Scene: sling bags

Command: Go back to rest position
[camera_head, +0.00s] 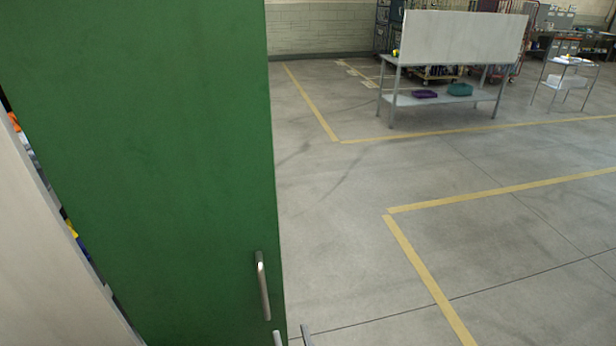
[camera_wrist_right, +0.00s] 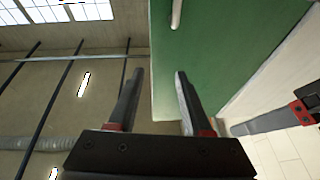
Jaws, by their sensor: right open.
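My right gripper (camera_head: 292,338) shows only by its fingertips at the bottom edge of the head view, just below the door handle. A large green door (camera_head: 160,150) with a metal handle (camera_head: 262,285) fills the left of the head view. The green panel and the handle (camera_wrist_right: 177,12) also show in the wrist view. My left gripper is not in the head view; a dark finger with a red band (camera_wrist_right: 295,112) at the wrist view's right edge looks like part of it.
A pale panel (camera_head: 50,200) stands left of the door, with colourful items partly visible in the gap. Open concrete floor with yellow lines (camera_head: 430,275) lies to the right. A table (camera_head: 440,100) with purple and teal trays on its lower shelf stands farther back.

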